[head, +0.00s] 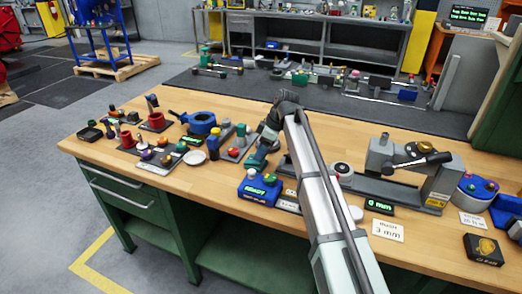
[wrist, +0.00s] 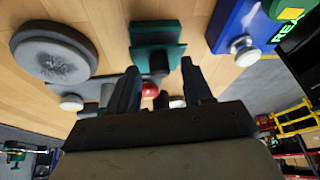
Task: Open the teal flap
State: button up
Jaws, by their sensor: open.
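The teal flap (wrist: 157,35) shows in the wrist view as a teal plate with a dark grey part at its near edge, ahead of my gripper (wrist: 158,78). The two dark fingers are apart, with a gap between their tips and the plate. I cannot tell whether they touch anything. A small red ball (wrist: 150,90) shows between the fingers. In the head view a teal part (head: 256,160) is on the bench just below my gripper (head: 266,135). My arm and gripper hide some of what lies behind them.
A blue box (head: 262,190) with a lit display stands close in front of the teal part; it also shows in the wrist view (wrist: 240,25). A round grey disc (wrist: 53,52) is at left there. A grey lever fixture (head: 410,165) stands right. Small parts crowd the bench's left.

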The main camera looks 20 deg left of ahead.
jog(key=shift+f, duration=0.15)
grip_shut()
dwell(0.4)
